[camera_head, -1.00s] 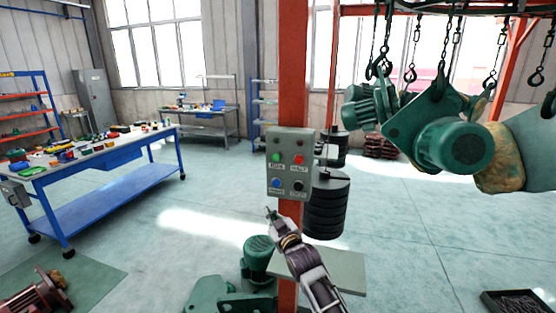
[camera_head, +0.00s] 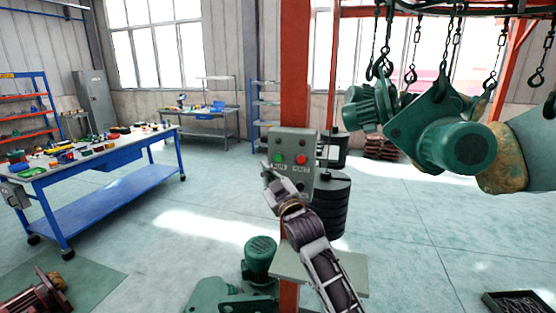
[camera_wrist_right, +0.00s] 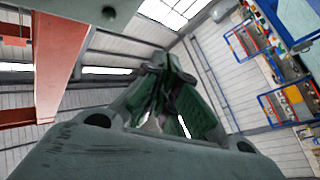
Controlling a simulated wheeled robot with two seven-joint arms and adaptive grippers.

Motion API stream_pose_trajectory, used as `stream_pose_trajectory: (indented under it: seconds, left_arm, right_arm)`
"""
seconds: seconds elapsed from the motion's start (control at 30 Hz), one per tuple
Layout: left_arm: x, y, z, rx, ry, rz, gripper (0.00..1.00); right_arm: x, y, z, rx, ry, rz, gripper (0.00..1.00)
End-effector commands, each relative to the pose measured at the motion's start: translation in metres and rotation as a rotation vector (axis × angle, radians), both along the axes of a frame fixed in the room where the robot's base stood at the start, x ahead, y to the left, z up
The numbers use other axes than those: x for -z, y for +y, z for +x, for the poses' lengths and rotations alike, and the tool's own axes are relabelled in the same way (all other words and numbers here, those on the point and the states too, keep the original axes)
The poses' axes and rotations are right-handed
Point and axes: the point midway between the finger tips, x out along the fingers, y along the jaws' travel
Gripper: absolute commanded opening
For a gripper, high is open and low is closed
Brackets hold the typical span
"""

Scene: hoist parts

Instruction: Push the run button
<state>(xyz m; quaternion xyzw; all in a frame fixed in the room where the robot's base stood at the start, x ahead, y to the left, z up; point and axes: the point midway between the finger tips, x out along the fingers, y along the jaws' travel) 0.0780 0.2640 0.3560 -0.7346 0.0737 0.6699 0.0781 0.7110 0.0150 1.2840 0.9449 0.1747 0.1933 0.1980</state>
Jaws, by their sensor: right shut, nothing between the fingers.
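A grey control box (camera_head: 305,152) is fixed to an orange post. Its upper row has a green button (camera_head: 278,158) on the left and a red button (camera_head: 301,160) on the right. The labels under them are too small to read surely; the lower row is mostly hidden by my right gripper. My right gripper (camera_head: 266,166) is shut and empty, its tips just below and left of the green button. I cannot tell whether it touches the box. The wrist view shows the closed fingers (camera_wrist_right: 168,90). My left gripper is out of view.
The orange post (camera_head: 295,60) stands behind the box. A grey shelf plate (camera_head: 345,275) juts out below it. Green hoist motors (camera_head: 455,145) hang at the right, and black discs (camera_head: 333,205) are stacked behind. A blue workbench (camera_head: 110,190) stands at the left, with open floor between.

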Motion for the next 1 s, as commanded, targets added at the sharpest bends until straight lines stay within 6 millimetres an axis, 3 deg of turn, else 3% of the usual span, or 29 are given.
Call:
stream_pose_trajectory:
  seconds: [0.43,1.0]
  left_arm:
    - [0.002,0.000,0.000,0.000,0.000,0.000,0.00]
    - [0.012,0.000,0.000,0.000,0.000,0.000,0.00]
  right_arm:
    - [0.000,-0.003,0.009,0.000,0.000,-0.001,0.00]
    - [0.001,-0.018,0.055,0.002,0.001,-0.002,0.00]
